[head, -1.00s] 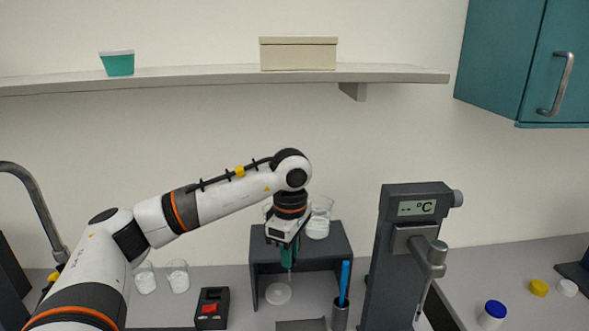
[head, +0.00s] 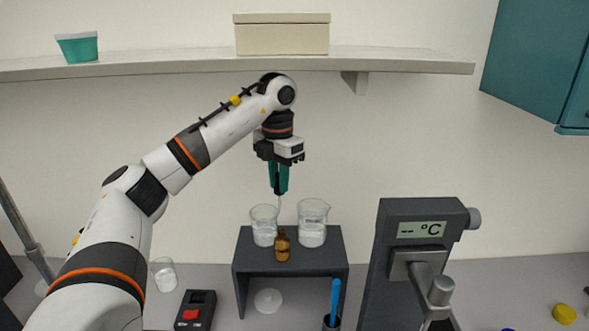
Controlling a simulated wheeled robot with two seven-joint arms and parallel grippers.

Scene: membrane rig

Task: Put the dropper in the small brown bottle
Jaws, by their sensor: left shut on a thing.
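My left gripper (head: 279,190) is above the dark grey stand, with its teal fingers pointing down. It is shut on the dropper (head: 280,203), whose thin pale tip shows just below the fingers. The dropper's upper part is hidden between the fingers. The small brown bottle (head: 283,246) stands upright on top of the stand, near its front edge. The dropper hangs above the bottle and apart from it, nearly in line with it in the picture. My right gripper is not in view.
Two glass beakers (head: 264,226) (head: 312,224) stand on the dark stand (head: 335,262) close to the bottle. A temperature device (head: 420,232) stands to the right. A black box with a red switch (head: 195,310) is on the bench. The shelf (head: 200,66) runs above.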

